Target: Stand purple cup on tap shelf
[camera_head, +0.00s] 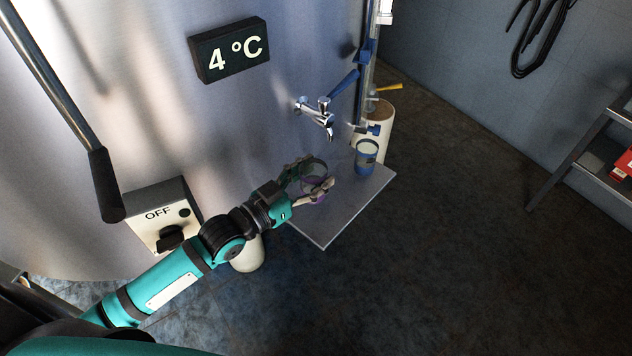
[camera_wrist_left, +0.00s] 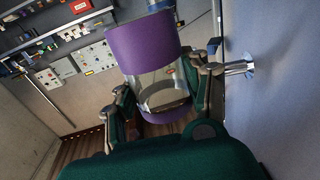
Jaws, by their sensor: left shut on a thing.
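The purple cup (camera_wrist_left: 142,45) has purple bands at both ends and a clear middle. In the left wrist view it sits between the two fingers of my left gripper (camera_wrist_left: 160,100), which is shut on it. In the head view my left gripper (camera_head: 309,183) partly hides the cup (camera_head: 315,170). The cup is over the grey tap shelf (camera_head: 335,218), below and slightly left of the chrome tap (camera_head: 318,112). I cannot tell whether its base touches the shelf. My right gripper is not in view.
A blue cup (camera_head: 366,158) stands at the shelf's far right corner. A pale cylinder (camera_head: 384,118) is behind it. The steel tank wall (camera_head: 240,120) borders the shelf on the left. The shelf's front part is bare.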

